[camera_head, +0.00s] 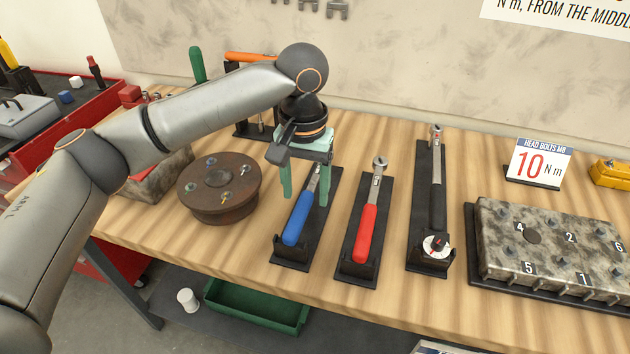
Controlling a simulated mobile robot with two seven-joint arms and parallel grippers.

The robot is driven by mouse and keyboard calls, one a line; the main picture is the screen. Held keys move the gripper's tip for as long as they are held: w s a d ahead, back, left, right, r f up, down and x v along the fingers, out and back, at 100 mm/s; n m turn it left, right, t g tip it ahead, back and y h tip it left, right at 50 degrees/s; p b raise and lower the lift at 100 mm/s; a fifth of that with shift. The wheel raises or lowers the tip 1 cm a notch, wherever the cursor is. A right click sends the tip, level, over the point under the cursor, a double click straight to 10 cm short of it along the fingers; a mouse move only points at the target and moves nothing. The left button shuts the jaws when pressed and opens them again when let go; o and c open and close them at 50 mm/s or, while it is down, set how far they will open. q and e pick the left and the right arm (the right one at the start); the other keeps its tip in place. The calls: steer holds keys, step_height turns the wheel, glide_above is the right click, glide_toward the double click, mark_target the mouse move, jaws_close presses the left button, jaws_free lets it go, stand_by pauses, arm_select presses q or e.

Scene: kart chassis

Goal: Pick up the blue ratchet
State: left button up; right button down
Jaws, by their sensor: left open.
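The blue ratchet (297,219) lies in a black holder (283,260) on the wooden bench, its blue handle toward the front edge and its metal shaft toward the back. My left gripper (305,197) points down over it, with its two greenish fingers spread on either side of the ratchet's upper part. The gripper is open and holds nothing. The ratchet's head is hidden behind the gripper. Whether the fingers touch the ratchet or the holder cannot be told. My right gripper is not in view.
A red-handled ratchet (364,233) lies in its own holder just to the right, with a black torque wrench (437,200) beyond it. A round brown hub (218,188) stands close on the left. An engine head (550,245) is at the right. Bare bench separates the holders.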

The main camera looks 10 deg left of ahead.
mark_target(302, 204)
arm_select(q)
steer(key=f, duration=0.6)
steer(key=shift+a+f, duration=0.2)
steer(key=shift+a, duration=0.2)
steer(key=shift+c, duration=0.2)
jaws_close()
steer(key=shift+w+r, duration=0.1)
stand_by(0.8)
